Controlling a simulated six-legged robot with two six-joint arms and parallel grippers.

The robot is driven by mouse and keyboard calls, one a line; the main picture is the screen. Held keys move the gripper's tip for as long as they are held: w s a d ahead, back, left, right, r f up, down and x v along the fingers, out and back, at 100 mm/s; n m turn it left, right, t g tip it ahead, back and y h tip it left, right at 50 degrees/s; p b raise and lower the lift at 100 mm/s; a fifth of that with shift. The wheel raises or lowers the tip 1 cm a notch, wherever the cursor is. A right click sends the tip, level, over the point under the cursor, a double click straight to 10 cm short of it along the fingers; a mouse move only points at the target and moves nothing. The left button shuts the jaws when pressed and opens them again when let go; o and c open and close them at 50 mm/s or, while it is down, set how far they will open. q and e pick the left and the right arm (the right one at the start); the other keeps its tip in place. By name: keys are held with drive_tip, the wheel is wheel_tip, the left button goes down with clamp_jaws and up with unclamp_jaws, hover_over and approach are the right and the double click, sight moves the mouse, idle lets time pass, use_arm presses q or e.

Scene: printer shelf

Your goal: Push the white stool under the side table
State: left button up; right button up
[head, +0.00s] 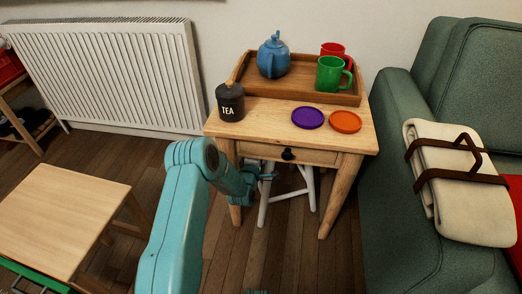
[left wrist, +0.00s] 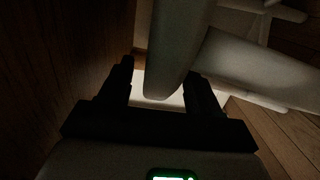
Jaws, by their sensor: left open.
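The wooden side table (head: 345,165) with one drawer stands against the wall beside the sofa. The white stool (head: 264,207) is under it; its legs show below the drawer, and its top is mostly hidden. My left gripper (head: 265,176) is open at the table's front, by the stool's upper legs. In the left wrist view, a pale stool leg (left wrist: 175,50) reaches down to the space between the spread fingers of my left gripper (left wrist: 162,82). I cannot tell whether they touch. My right gripper is not in view.
A wooden tray (head: 252,84) with a blue teapot (head: 273,56) and mugs sits on the side table, with a tea tin (head: 230,101) and two coasters. The green sofa (head: 390,190) stands close on the right. A low wooden table (head: 60,215) is at left.

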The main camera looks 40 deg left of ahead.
use_arm(q)
drive_tip(key=shift+w+a, duration=0.35)
drive_tip(key=shift+w, duration=0.3)
clamp_jaws()
idle(1.1)
